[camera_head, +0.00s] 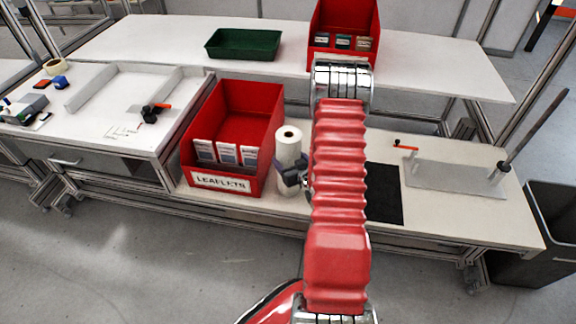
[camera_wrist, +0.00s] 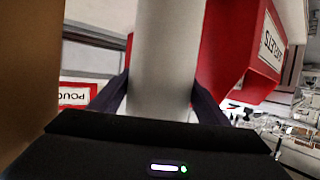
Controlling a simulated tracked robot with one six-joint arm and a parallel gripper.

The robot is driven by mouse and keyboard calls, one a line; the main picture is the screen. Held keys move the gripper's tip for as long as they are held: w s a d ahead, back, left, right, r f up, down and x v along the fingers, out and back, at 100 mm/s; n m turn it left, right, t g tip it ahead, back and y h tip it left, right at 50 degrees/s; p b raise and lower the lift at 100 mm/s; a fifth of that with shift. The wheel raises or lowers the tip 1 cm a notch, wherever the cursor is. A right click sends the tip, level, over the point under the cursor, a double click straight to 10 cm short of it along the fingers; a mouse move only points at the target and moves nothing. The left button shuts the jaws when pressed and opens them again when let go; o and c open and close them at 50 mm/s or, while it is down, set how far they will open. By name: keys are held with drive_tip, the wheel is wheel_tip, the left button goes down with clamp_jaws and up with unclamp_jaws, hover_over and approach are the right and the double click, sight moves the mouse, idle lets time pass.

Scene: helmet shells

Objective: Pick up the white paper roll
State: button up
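The white paper roll (camera_head: 288,150) stands upright on the lower bench, just right of the red leaflets bin. In the wrist view the roll (camera_wrist: 166,50) runs upward between my two dark fingers. My gripper (camera_head: 292,177) is at the lower part of the roll, reaching it from the right and partly covering it. In the wrist view my gripper (camera_wrist: 160,93) has a finger against each side of the roll, with no clear gap. The roll's foot is hidden behind the gripper body in the wrist view.
The red leaflets bin (camera_head: 262,105) stands close left of the roll. A black mat (camera_head: 384,194) lies to the right, with a grey plate (camera_head: 455,178) beyond it. A second red bin (camera_head: 344,17) and a green tray (camera_head: 243,44) are on the raised rear shelf.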

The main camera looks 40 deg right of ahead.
sight(289, 139)
drive_tip(key=shift+d+r, duration=0.1)
drive_tip(key=c, duration=1.3)
drive_tip(key=shift+c, duration=0.2)
drive_tip(key=shift+r, duration=0.1)
wheel_tip(289, 139, up, 10)
idle(0.7)
